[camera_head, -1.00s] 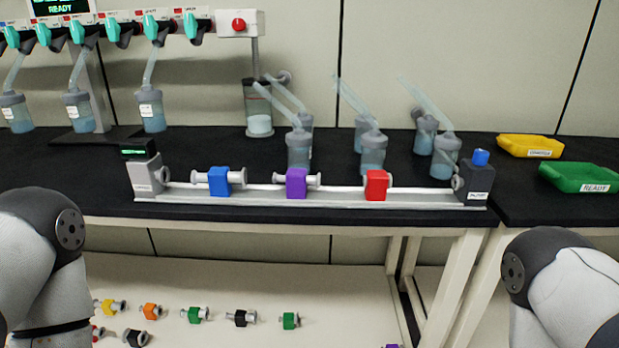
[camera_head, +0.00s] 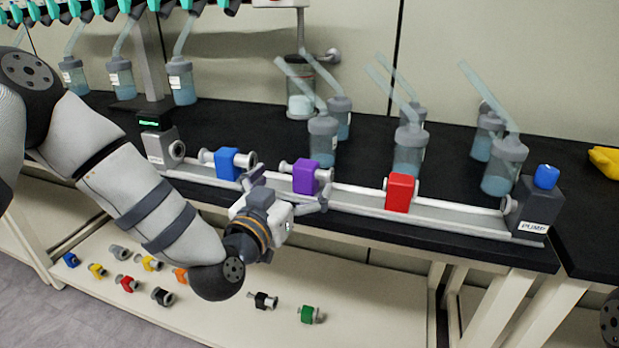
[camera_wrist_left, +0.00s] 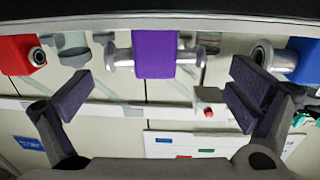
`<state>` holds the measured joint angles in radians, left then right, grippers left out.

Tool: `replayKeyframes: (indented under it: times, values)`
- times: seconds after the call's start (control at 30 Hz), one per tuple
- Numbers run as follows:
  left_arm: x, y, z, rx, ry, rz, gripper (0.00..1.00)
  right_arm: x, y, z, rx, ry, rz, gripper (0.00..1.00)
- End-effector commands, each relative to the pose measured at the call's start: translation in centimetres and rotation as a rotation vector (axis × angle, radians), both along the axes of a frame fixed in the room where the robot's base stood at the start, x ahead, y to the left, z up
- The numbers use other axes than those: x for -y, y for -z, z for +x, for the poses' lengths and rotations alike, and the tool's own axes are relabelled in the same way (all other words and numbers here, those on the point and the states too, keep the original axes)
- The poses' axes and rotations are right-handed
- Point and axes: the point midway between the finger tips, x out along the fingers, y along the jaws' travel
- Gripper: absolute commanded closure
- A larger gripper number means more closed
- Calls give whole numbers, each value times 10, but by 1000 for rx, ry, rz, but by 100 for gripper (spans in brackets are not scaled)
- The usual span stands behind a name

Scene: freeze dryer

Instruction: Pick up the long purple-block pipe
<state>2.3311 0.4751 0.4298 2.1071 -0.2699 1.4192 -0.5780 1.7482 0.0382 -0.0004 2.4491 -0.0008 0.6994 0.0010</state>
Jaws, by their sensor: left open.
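The purple-block pipe (camera_head: 306,177), a purple block with metal flanged ends, sits on the white rail on the bench between the blue and red blocks. My left gripper (camera_head: 296,191) is just in front of it, open and empty. In the left wrist view the purple-block pipe (camera_wrist_left: 155,53) lies beyond the gap between the spread fingers (camera_wrist_left: 160,92), roughly centred, with both flanges visible. The fingers appear apart from it. My right gripper is out of view.
The blue-block pipe (camera_head: 229,164) and red block (camera_head: 400,193) share the rail. The pump (camera_head: 538,208) stands at the rail's right end. Flasks with slanted tubes, one a blue-filled flask (camera_head: 322,140), stand behind. Several small pipes lie on the lower shelf (camera_head: 370,322).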

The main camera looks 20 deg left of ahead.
Motion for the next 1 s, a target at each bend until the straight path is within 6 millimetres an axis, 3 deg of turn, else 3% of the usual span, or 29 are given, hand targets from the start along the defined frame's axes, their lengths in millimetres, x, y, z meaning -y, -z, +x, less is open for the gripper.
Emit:
replayKeyframes:
  times: [0.23,0.5,0.7,1.0]
  values:
    - [9,3,43,-2,0,-1,0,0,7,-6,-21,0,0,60]
    - [9,0,50,-1,1,0,0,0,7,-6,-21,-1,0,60]
    - [9,0,49,-1,1,-1,45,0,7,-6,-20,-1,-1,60]
    - [9,-2,49,1,1,-1,48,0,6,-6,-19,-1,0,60]
